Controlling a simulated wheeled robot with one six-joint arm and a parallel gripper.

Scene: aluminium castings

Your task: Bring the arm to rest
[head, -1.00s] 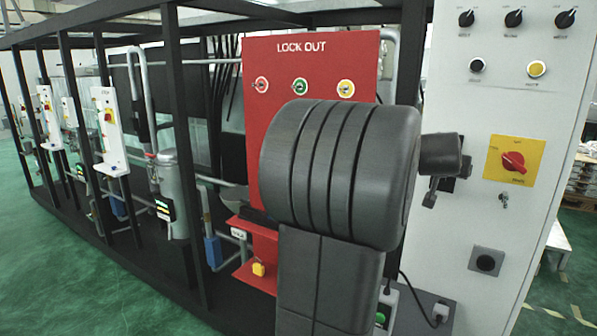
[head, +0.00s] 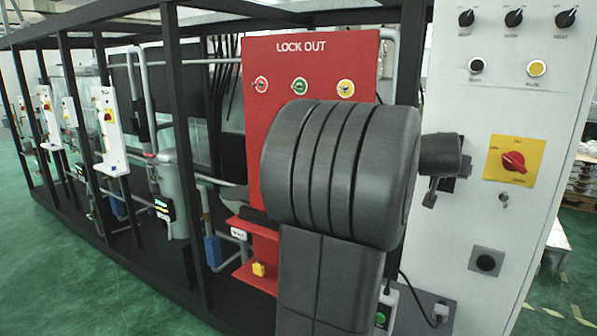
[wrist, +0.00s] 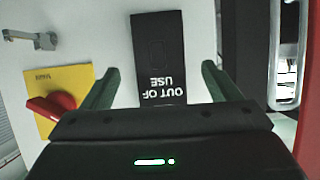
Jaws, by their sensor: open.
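My gripper (wrist: 160,68) is open in the wrist view, with its two green fingers spread wide and pointing at the pale control panel. A black tag reading "OUT OF USE" (wrist: 160,93) shows upside down between the fingers. No finger visibly touches it, and its exact distance from them cannot be told. In the head view my dark arm fills the middle, and the end of the arm (head: 440,157) reaches the panel's left part.
A red "LOCK OUT" board (head: 262,130) stands behind my arm. Green floor is open at left.

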